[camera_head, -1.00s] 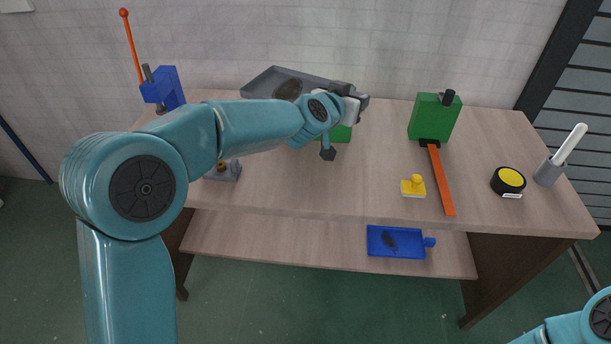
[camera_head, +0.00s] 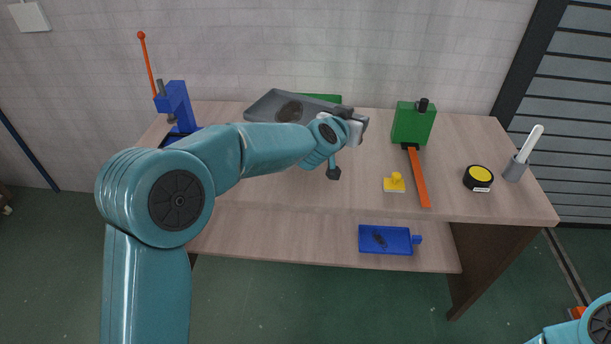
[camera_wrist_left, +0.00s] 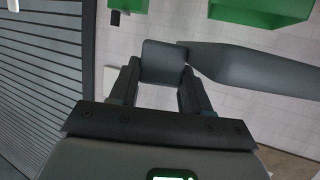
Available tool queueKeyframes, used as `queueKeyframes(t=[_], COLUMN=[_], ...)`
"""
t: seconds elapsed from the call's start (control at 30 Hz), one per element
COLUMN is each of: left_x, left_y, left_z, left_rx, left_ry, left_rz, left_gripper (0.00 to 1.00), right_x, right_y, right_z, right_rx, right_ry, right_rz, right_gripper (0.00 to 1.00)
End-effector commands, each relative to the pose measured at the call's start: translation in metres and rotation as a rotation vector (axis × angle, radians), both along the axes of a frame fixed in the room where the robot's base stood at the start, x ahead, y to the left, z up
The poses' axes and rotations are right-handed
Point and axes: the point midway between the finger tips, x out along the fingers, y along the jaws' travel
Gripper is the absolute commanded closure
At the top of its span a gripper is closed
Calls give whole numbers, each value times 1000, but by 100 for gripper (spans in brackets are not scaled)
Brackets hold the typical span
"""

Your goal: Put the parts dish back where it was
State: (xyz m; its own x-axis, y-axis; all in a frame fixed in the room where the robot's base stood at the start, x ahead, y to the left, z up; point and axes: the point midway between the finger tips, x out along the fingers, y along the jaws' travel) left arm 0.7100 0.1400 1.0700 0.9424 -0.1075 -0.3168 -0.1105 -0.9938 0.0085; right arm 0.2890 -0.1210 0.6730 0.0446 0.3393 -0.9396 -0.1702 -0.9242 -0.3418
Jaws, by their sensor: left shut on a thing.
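The parts dish, a flat grey tray (camera_head: 262,109) with a dark round patch inside, is in the head view near the back of the table. My left gripper (camera_head: 356,128) is shut on its grip at the right end. In the left wrist view my left gripper (camera_wrist_left: 158,88) is shut on a dark grey block (camera_wrist_left: 163,62), with the grey dish (camera_wrist_left: 245,72) extending right. Whether the dish touches the table is hard to tell. My right gripper is out of view; only part of that arm shows at the lower right.
A green box (camera_head: 322,98) shows behind the dish. A blue vise (camera_head: 178,105) stands left. On the right are a green block (camera_head: 411,124), an orange bar (camera_head: 418,178), a yellow piece (camera_head: 394,183), a tape roll (camera_head: 478,178) and a holder (camera_head: 515,170). A blue tray (camera_head: 371,248) lies on the lower shelf.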

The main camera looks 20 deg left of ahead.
Motion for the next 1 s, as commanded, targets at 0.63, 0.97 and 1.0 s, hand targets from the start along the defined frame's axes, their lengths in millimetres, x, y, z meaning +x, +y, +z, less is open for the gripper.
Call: queueKeyframes(t=[0.63,0.97,1.0], left_x=[4,1,1], left_y=[2,1,1], left_z=[-152,-191,-196], left_rx=[0,0,0], left_ry=[1,4,2], left_rz=[1,0,1], left_gripper=[100,100,100], right_x=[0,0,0], right_y=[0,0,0], right_z=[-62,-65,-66], right_rx=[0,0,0], right_ry=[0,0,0], right_rz=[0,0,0], right_gripper=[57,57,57])
